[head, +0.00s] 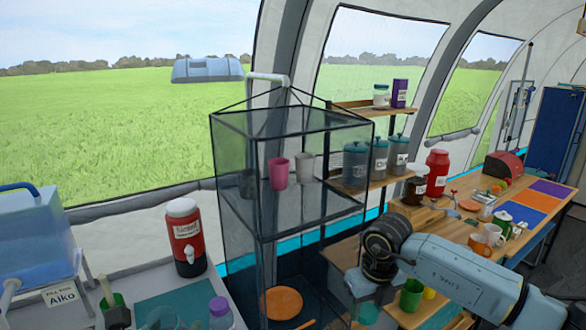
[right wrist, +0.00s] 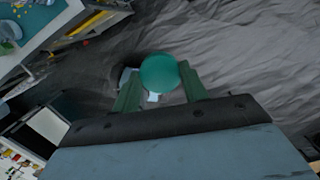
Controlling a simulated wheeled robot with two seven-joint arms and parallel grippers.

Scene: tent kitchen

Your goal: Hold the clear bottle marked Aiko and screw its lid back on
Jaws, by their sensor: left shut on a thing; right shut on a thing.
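My right gripper (right wrist: 159,82) is shut on a round teal-green lid (right wrist: 160,70), held between its two green fingers in the right wrist view. A pale piece shows just below and beside the lid, but I cannot tell whether it is the bottle. In the head view my right gripper (head: 363,288) points down below its black wrist, over the wooden counter, with a teal piece under it. A small sign reading "Fill for Aiko" (head: 62,296) hangs by the blue water container at the left. I cannot make out the clear bottle marked Aiko.
A dark mesh shelf (head: 292,127) with cups stands left of my right arm. A red drink dispenser (head: 186,236) and a purple-lidded bottle (head: 219,308) are on the left counter. A green mug (head: 411,295) and orange mug (head: 480,244) stand close to my right arm.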

